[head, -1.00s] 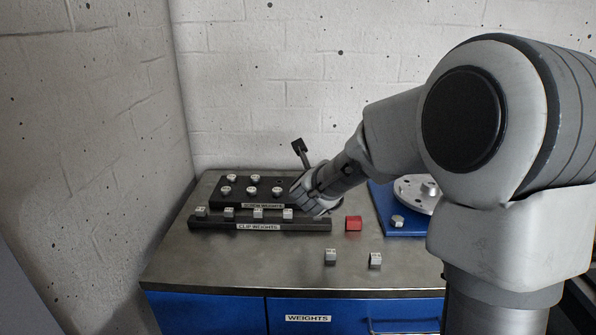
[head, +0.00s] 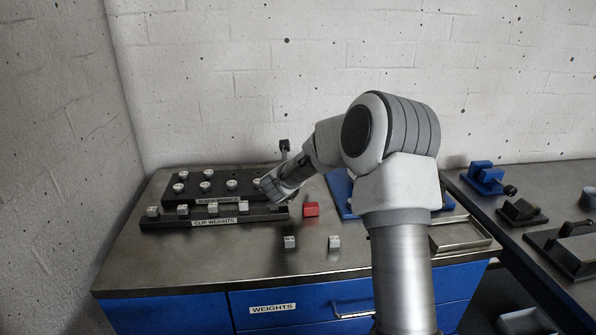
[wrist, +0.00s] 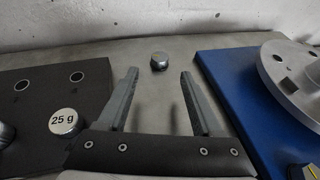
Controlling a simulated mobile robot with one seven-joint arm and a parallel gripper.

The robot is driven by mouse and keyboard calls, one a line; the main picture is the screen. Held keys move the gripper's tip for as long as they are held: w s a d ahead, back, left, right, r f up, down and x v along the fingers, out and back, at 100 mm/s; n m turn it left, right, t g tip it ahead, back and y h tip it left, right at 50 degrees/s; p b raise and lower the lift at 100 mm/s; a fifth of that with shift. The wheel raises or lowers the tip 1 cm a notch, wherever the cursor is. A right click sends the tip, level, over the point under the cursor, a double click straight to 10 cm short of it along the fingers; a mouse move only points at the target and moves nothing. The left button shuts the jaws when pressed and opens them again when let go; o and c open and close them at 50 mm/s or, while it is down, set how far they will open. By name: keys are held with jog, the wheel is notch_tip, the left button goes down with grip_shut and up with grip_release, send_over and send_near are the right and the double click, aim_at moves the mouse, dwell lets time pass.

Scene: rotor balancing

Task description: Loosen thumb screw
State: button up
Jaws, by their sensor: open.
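My gripper (wrist: 160,105) is open and empty, its two grey fingers spread apart over the bench in the wrist view. A round silver knob (wrist: 159,61) lies beyond and between the fingertips, apart from them. I cannot tell whether it is the thumb screw. A silver rotor disc (wrist: 283,75) with holes stands over a blue base (wrist: 228,80) to the right of the fingers. A metal part (wrist: 304,171) shows at the lower right edge, partly cut off. In the head view my gripper (head: 272,188) is by the right end of the weight racks, and my arm hides the rotor.
The screw weights rack (head: 240,187) and clip weights rack (head: 200,223) hold several weights at the left. A metal tray (head: 460,238) lies right. The wall is close behind.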

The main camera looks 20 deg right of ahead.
jog(key=x, duration=0.7)
grip_shut()
dwell(0.3)
